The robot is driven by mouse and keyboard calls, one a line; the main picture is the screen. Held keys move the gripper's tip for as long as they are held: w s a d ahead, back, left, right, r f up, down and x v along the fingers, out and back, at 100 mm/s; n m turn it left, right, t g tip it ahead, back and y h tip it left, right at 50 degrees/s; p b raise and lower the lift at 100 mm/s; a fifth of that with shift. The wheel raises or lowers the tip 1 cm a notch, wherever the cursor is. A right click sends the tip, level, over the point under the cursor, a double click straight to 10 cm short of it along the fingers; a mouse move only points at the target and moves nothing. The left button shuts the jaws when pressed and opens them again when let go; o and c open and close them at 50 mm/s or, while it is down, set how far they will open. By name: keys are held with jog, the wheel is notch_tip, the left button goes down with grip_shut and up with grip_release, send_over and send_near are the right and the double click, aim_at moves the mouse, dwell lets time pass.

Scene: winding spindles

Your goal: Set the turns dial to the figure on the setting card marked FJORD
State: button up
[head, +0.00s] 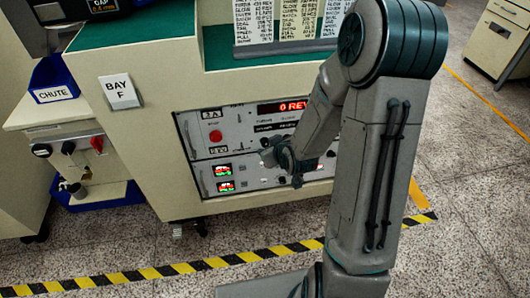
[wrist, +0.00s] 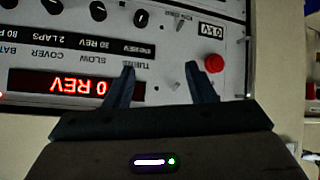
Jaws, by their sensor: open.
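The control panel (head: 250,125) on the bench front carries a lit red display (head: 283,106) reading 0 REV. In the wrist view the panel is upside down, and its display (wrist: 75,84) also reads 0 REV. A row of black knobs shows at the top; the one (wrist: 141,18) nearest the TURNS lettering (wrist: 143,66) appears to be the turns dial. My gripper (wrist: 159,78) is open and empty in front of the panel, apart from that knob. Setting cards (head: 254,20) stand on the bench; their headings are cut off, so FJORD cannot be picked out.
A red button (wrist: 214,63) is beside my right fingertip in the wrist view, with a small toggle (wrist: 178,21) near it. A blue CHUTE bin (head: 53,90) and a BAY F sign (head: 120,91) are at left. Striped floor tape (head: 200,264) runs before the bench.

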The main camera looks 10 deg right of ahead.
notch_tip(320, 180, down, 9)
jog(key=w+a+t+y+b, duration=0.1)
jog(key=w+t+b, duration=0.1)
jog(key=t+b, duration=0.15)
jog(key=m+t+h+b, duration=0.3)
jog(key=m+t+b, duration=0.2)
jog(key=b, duration=0.1)
send_near(266, 145)
jog(key=shift+g, duration=0.25)
jog(key=w+b, duration=0.1)
jog(key=w, duration=0.7)
jog(key=shift+w+a+r, duration=0.1)
jog(key=shift+w+r, duration=0.05)
jog(key=shift+c, duration=0.2)
jog(key=c, duration=0.9)
